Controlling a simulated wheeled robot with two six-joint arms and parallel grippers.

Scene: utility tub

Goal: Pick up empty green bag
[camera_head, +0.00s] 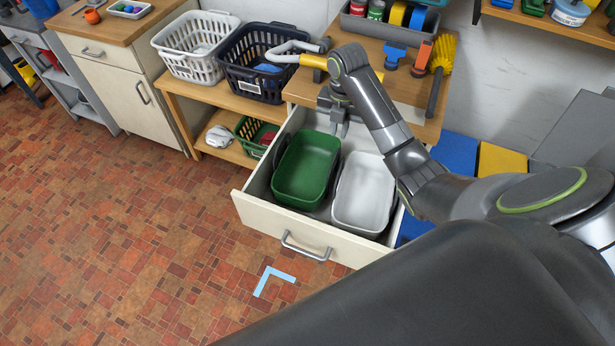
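A green open-topped container (305,170) sits in the pulled-out drawer (283,243). It looks like a rigid tub rather than a bag, and I see nothing inside it. My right gripper (340,128) points down at the back of the drawer, just beyond the green tub's back right corner. Its two fingers look apart with nothing between them. I cannot tell whether it touches the tub. My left gripper is out of view.
A white-grey tub (363,194) sits to the right in the same drawer. A dark basket (262,60) and a white basket (192,50) stand on the bench at the back left. A smaller green basket (252,134) is on the shelf below.

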